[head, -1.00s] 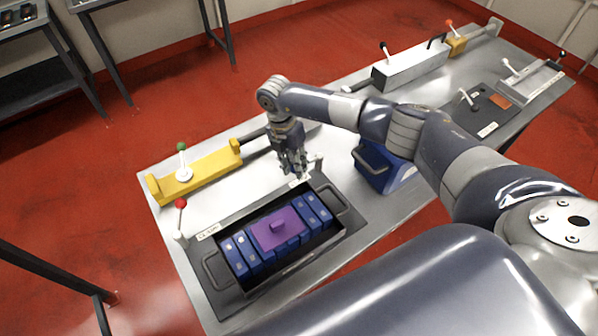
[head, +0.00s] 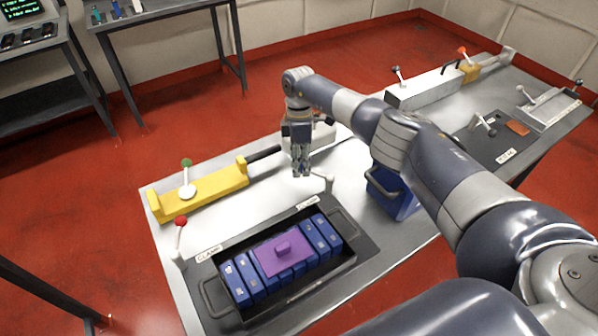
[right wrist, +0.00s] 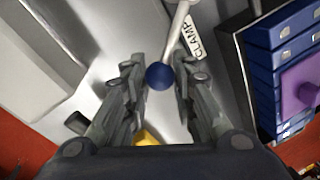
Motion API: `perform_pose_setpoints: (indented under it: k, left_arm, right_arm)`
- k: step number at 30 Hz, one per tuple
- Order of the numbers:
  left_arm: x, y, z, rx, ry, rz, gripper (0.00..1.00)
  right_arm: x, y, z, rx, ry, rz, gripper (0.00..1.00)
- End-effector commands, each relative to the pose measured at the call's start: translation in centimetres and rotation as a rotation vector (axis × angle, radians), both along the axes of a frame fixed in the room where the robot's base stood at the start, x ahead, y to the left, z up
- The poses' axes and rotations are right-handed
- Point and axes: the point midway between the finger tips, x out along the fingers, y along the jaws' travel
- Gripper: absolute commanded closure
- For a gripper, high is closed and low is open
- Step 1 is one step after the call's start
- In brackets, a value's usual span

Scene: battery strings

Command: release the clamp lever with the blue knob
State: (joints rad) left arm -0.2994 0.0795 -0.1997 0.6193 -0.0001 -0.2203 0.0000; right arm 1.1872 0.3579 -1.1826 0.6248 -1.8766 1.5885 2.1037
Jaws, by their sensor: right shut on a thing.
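The clamp lever with the blue knob stands at the tray's far right corner; its pale arm (head: 328,183) shows beside my right gripper (head: 302,173). In the right wrist view the blue knob (right wrist: 159,76) sits between the two fingertips of my right gripper (right wrist: 160,85), at the end of the pale rod (right wrist: 177,30), next to a CLAMP label (right wrist: 193,38). The right gripper is shut on the knob. In the head view the fingers hide the knob. My left gripper is not in view.
A black tray (head: 362,245) holds blue cells and a purple block (head: 284,255). A red-knobbed lever (head: 180,235) stands at its left corner. A yellow fixture (head: 205,192) with a green-knobbed lever lies behind. A blue case (head: 390,195) stands to the right.

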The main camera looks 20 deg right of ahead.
Motion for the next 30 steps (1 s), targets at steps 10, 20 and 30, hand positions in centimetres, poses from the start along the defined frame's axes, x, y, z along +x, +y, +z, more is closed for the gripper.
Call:
perform_pose_setpoints:
  k: [10, 20, 30]
  left_arm:
    - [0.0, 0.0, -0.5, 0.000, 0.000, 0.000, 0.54]
    - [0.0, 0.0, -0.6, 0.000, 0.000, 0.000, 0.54]
    - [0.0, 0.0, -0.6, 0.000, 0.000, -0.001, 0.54]
  right_arm:
    - [1.3, -1.4, 0.4, -0.004, -0.015, -0.157, 1.00]
    - [1.5, -1.8, 0.5, -0.005, -0.016, -0.198, 1.00]
    - [1.5, -1.9, 0.5, -0.006, -0.016, -0.200, 0.60]
